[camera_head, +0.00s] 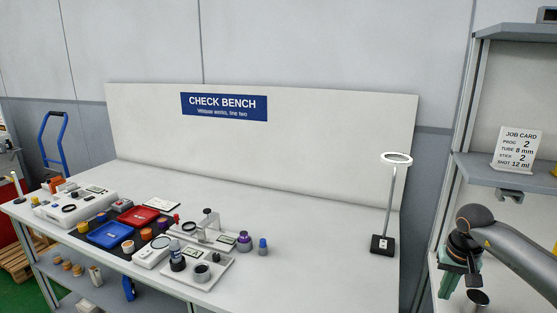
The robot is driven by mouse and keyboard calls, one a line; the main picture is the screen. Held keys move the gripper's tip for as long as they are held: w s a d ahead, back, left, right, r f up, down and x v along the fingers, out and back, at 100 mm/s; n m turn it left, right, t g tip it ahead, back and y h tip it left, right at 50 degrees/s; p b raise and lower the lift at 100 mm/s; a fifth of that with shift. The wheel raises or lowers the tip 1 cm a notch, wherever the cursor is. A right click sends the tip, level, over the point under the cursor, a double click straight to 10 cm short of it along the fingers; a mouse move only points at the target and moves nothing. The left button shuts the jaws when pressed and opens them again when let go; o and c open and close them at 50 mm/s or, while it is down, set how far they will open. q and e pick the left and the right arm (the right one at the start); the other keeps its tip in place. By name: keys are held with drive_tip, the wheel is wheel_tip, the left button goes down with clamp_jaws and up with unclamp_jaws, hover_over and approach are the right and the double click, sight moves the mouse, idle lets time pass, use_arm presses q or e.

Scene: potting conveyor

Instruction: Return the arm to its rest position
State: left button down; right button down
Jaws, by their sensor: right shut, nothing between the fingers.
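My right arm (515,260) comes in from the right edge, at the lower right, in front of the shelf rack. My right gripper (459,284) hangs down from its wrist, with greenish parts at its end. The gripper is shut and holds nothing. It is to the right of the bench, clear of the things on the bench top. Its fingertips are small and hard to make out. My left gripper is not in view.
The check bench (320,225) has several instruments, a blue tray (110,234) and a red tray (139,216) at left. A ring lamp (383,244) stands at its right end. A shelf (500,172) holds a job card (516,150).

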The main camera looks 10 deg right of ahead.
drive_tip(key=a+f+y, duration=0.1)
drive_tip(key=a+f, duration=0.1)
drive_tip(key=a, duration=0.3)
drive_tip(key=a+f+m+y, duration=0.1)
drive_tip(key=a+f+y, duration=0.1)
drive_tip(key=a, duration=0.3)
drive_tip(key=a+f+m+y, duration=0.1)
drive_tip(key=a+f, duration=0.1)
drive_tip(key=a, duration=0.2)
drive_tip(key=shift+s+a+f+y, duration=0.15)
drive_tip(key=shift+a+f+y, duration=0.2)
drive_tip(key=shift+a+y, duration=0.05)
drive_tip(key=s+a+m+t+y, duration=0.2)
drive_tip(key=a+m+y, duration=0.2)
drive_tip(key=a+m, duration=0.35)
drive_tip(key=s+a+r+m+t+y, duration=0.1)
drive_tip(key=s+a+m+t+y, duration=0.15)
drive_tip(key=a+m, duration=0.55)
drive_tip(key=s+a+m+t+y, duration=0.25)
drive_tip(key=a+m+y, duration=0.25)
drive_tip(key=a+m, duration=0.3)
drive_tip(key=s+d+f+n+h, duration=0.5)
drive_tip(key=s+f+n, duration=0.4)
drive_tip(key=n, duration=0.7)
drive_tip(key=s+d+f+n+h, duration=0.5)
drive_tip(key=s+f+n+h, duration=0.3)
drive_tip(key=n, duration=0.9)
drive_tip(key=shift+s+f+t, duration=0.3)
drive_tip(key=shift+s+f, duration=0.1)
drive_tip(key=shift+f, duration=0.2)
